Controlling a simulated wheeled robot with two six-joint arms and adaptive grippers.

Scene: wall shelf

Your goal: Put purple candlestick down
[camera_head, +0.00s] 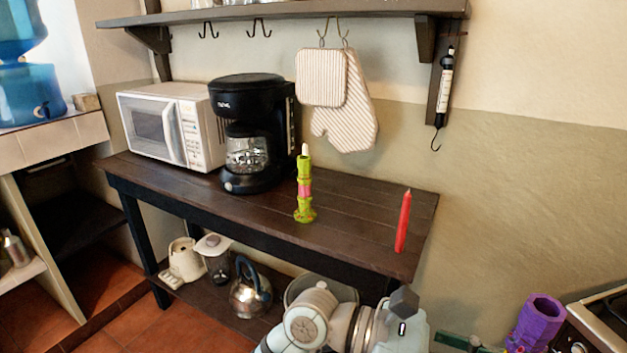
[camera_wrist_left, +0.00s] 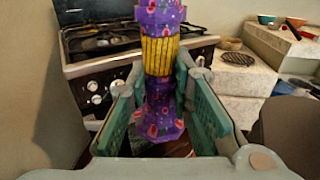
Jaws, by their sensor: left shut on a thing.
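The purple candlestick (camera_head: 537,325) shows at the lower right of the head view, in front of the stove. In the left wrist view it is a purple flowered candlestick (camera_wrist_left: 163,105) with a yellow middle band, roughly upright. My left gripper (camera_wrist_left: 158,78) is shut on it, with one green-padded finger on each side. In the head view my left gripper (camera_head: 490,341) is partly cut off by the bottom edge. The candlestick's lower part is out of the head view. My right gripper is not in view.
A dark wooden table (camera_head: 355,225) holds a microwave (camera_head: 180,125), a coffee maker (camera_head: 250,135), a green candlestick (camera_head: 305,195) and an upright red candle (camera_head: 403,222). Bare wood lies between the last two. A stove (camera_head: 600,315) stands at right. Mitts (camera_head: 345,115) hang above.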

